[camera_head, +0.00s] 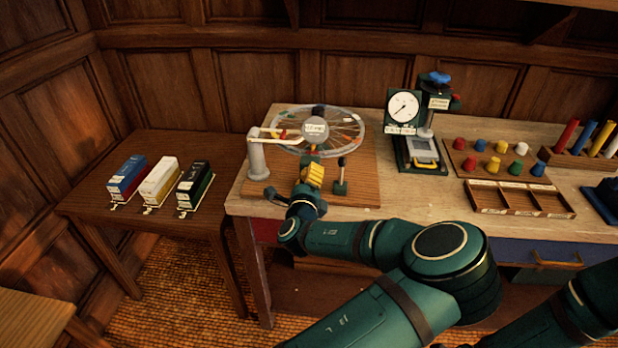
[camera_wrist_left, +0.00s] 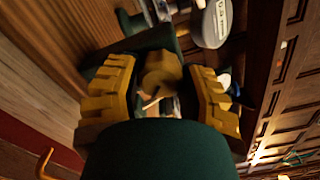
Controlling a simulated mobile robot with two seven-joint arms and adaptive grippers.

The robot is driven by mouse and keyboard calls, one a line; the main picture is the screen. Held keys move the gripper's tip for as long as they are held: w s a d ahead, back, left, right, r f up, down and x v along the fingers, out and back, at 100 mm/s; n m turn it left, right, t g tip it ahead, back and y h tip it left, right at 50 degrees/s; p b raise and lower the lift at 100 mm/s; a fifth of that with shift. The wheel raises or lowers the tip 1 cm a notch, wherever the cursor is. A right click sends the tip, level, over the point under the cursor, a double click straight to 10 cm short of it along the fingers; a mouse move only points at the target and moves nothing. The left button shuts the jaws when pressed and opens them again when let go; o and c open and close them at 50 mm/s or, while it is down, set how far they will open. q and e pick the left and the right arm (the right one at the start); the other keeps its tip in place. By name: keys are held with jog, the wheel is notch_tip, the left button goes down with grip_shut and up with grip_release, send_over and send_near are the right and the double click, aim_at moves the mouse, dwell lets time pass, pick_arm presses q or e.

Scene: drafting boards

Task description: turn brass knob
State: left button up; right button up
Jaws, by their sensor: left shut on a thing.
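The brass knob (camera_wrist_left: 161,72) shows in the left wrist view as a round, dull gold piece between my two yellow finger pads. My left gripper (camera_head: 312,173) is at the front of the apparatus with the wire-spoked wheel (camera_head: 345,120), and it also shows in the left wrist view (camera_wrist_left: 160,80). It is shut on the knob, with one pad on each side. In the head view my gripper mostly hides the knob. My right gripper is out of the picture; only part of that arm shows at the lower right.
A white post with an arm (camera_head: 257,155) stands left of the wheel, and a small dark post (camera_head: 341,180) stands right of my gripper. A dial press (camera_head: 403,108), coloured pegs (camera_head: 493,165) and an empty wooden tray (camera_head: 517,200) lie to the right. Three boxes (camera_head: 160,180) sit on the left table.

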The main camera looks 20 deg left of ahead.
pick_arm(q)
jog(key=shift+r, duration=0.1)
dwell(0.3)
jog(key=o, duration=1.2)
jog(key=v, duration=1.2)
